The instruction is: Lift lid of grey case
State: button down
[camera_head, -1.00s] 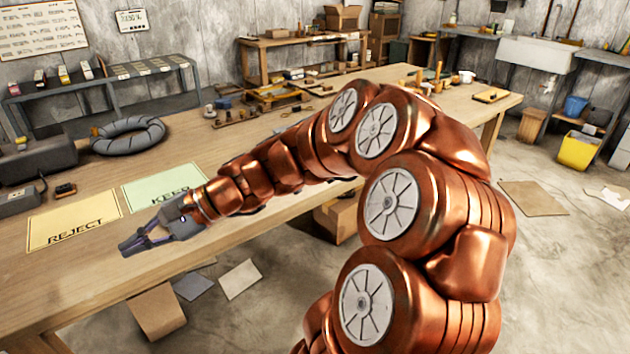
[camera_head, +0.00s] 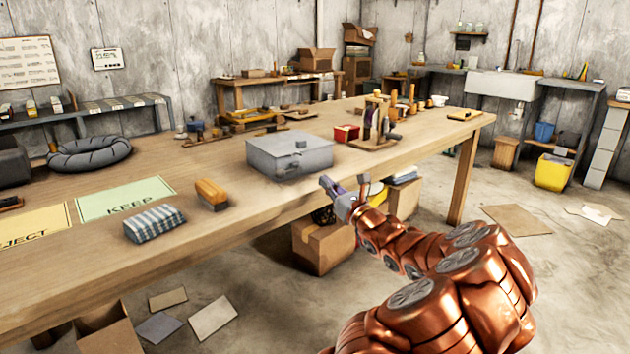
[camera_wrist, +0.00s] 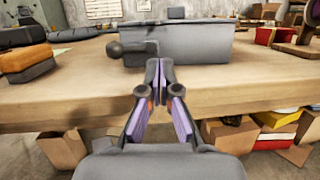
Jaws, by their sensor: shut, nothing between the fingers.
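The grey case (camera_head: 280,160) stands on the wooden table with its lid (camera_head: 288,145) down. A small dark fitting shows on its front. In the wrist view the case (camera_wrist: 195,42) fills the upper middle, and a dark round knob (camera_wrist: 115,49) on a short block sits at its front left. My gripper (camera_head: 324,183) is in front of the case at the table's front edge, to its lower right in the head view. In the wrist view my gripper (camera_wrist: 158,66) has its fingertips together, with nothing between them, pointing toward the case's front. I see no clear contact with the case.
A striped cloth bundle (camera_head: 154,223) and an orange-brown brush-like block (camera_head: 212,194) lie left of the case. A red box (camera_head: 346,133) and a wooden rack (camera_head: 376,125) stand to its right. Green KEEP (camera_head: 125,198) and yellow REJECT (camera_head: 35,228) sheets lie left.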

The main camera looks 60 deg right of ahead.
jog(key=b, duration=0.2)
send_near(297, 156)
jog(key=x, duration=0.3)
jog(key=shift+w+a+f, duration=0.1)
jog(key=shift+f, duration=0.05)
jog(key=shift+x, duration=1.05)
jog(key=shift+r, duration=0.25)
